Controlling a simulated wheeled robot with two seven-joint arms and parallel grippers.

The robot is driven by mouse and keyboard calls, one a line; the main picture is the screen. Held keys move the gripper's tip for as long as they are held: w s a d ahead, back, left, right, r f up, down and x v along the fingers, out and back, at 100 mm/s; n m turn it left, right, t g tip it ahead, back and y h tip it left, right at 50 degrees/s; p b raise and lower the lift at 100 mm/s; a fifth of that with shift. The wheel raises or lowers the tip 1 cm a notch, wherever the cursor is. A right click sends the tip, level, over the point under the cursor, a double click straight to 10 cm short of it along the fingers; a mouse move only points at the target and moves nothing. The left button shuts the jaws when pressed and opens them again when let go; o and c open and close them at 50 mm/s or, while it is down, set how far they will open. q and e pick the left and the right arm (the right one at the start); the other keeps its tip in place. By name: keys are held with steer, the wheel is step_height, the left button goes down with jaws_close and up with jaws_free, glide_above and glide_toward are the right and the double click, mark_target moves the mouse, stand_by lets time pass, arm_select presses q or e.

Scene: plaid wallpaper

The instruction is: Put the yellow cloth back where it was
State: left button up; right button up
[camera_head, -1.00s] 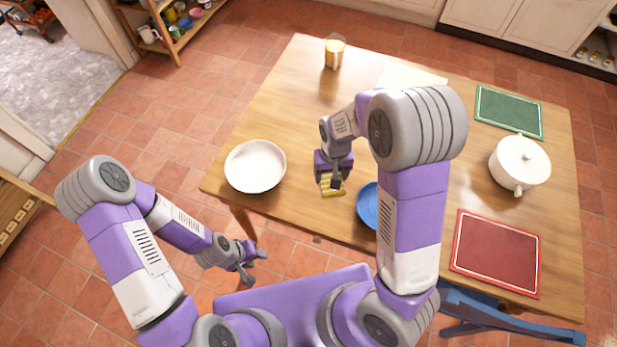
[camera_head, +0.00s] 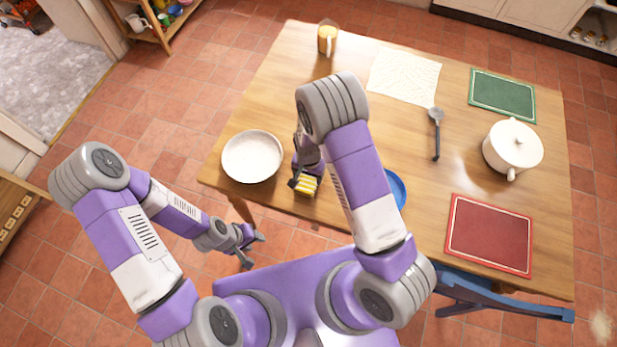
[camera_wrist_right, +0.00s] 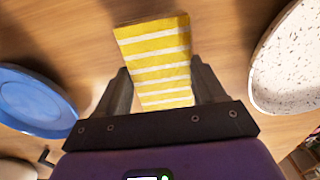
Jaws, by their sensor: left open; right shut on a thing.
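The yellow cloth (camera_head: 307,187) has white stripes. It is at the near edge of the wooden table, between the white bowl and the blue plate. My right gripper (camera_head: 300,178) is shut on it. In the right wrist view the cloth (camera_wrist_right: 158,60) lies between the two fingers of the right gripper (camera_wrist_right: 160,85) and extends beyond them. I cannot tell whether the cloth touches the table. My left gripper (camera_head: 250,250) is open and empty, off the table at its near left side, low over the tiled floor.
The speckled white bowl (camera_head: 252,157) stands left of the cloth, and the blue plate (camera_head: 397,190) is partly hidden behind my right arm. A glass (camera_head: 327,39), white napkin (camera_head: 403,77), spoon (camera_head: 436,135), white pot (camera_head: 513,148), green mat (camera_head: 503,95) and red mat (camera_head: 489,236) are also on the table (camera_head: 250,105).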

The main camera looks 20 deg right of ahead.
mark_target(308, 177)
steer(key=shift+f, duration=0.85)
steer(key=shift+f, duration=0.1)
steer(key=o, duration=0.5)
steer(key=shift+f, duration=0.15)
steer(key=o, duration=0.4)
steer(key=shift+o, duration=0.2)
steer(key=shift+r, duration=0.6)
step_height(308, 177, up, 11)
steer(key=p, duration=0.1)
steer(key=shift+r+p, duration=0.15)
steer(key=shift+p, duration=0.2)
